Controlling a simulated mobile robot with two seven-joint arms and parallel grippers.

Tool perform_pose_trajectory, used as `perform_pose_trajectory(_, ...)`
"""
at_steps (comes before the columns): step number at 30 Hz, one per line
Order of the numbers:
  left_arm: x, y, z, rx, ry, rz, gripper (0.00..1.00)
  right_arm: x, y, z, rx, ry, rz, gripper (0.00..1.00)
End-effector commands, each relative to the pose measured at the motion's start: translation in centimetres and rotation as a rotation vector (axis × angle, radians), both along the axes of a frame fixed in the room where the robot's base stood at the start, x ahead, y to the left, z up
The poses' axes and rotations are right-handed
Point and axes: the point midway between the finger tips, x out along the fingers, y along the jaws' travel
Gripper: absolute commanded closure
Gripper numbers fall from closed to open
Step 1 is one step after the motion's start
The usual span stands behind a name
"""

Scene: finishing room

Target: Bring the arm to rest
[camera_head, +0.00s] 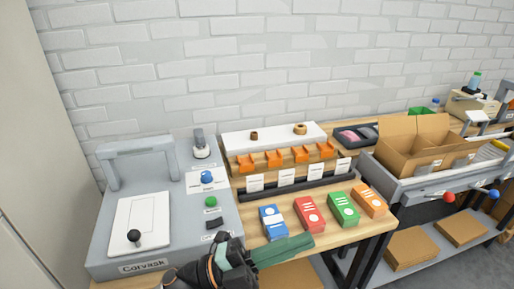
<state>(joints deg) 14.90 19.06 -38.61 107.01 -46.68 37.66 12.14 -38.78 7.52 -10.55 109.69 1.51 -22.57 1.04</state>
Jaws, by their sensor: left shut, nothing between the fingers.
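My left gripper (305,241) comes in from the bottom edge, with a dark wrist and green fingers pointing right. It is shut and empty. It is in front of the table edge, with its fingertips just below the blue and red boxes in the picture. I cannot tell whether it touches anything. My right gripper is out of view.
A grey machine (103,217) labelled "Corvask" stands left. A blue box (272,222), red box (309,215), green box (343,209) and orange box (370,200) line the wooden table's front. An open cardboard box (398,155) stands right. Orange holders (274,158) stand behind.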

Motion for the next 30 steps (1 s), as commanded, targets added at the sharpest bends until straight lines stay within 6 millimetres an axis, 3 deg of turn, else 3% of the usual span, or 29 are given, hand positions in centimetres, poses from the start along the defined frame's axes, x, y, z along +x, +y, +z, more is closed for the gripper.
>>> perform_pose_trajectory(3, 3.9, 3.7, -3.1, -0.142, 0.317, 0.23, 1.0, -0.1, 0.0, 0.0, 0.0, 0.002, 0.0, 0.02)
perform_pose_trajectory(5, 5.5, 5.9, -5.7, -0.191, 0.478, 0.344, 1.0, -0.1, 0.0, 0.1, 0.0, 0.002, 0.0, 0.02)
perform_pose_trajectory(9, 6.6, 11.7, -14.3, -0.261, 0.864, 0.604, 1.0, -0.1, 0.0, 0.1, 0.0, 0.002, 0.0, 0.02)
perform_pose_trajectory(13, 4.1, 16.3, -22.8, -0.275, 1.193, 0.802, 1.0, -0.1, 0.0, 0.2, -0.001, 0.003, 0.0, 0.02)
perform_pose_trajectory(18, -2.1, 20.5, -31.5, -0.256, 1.546, 0.985, 1.0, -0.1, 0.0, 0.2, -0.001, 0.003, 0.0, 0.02)
perform_pose_trajectory(21, -5.4, 21.8, -34.5, -0.24, 1.687, 1.05, 1.0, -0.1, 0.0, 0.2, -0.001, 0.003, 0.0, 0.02)
perform_pose_trajectory(24, -7.6, 22.5, -36.2, -0.227, 1.771, 1.084, 1.0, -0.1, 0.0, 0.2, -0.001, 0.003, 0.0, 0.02)
perform_pose_trajectory(30, -8.6, 22.8, -36.8, -0.222, 1.807, 1.098, 1.0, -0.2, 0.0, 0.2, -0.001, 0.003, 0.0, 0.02)
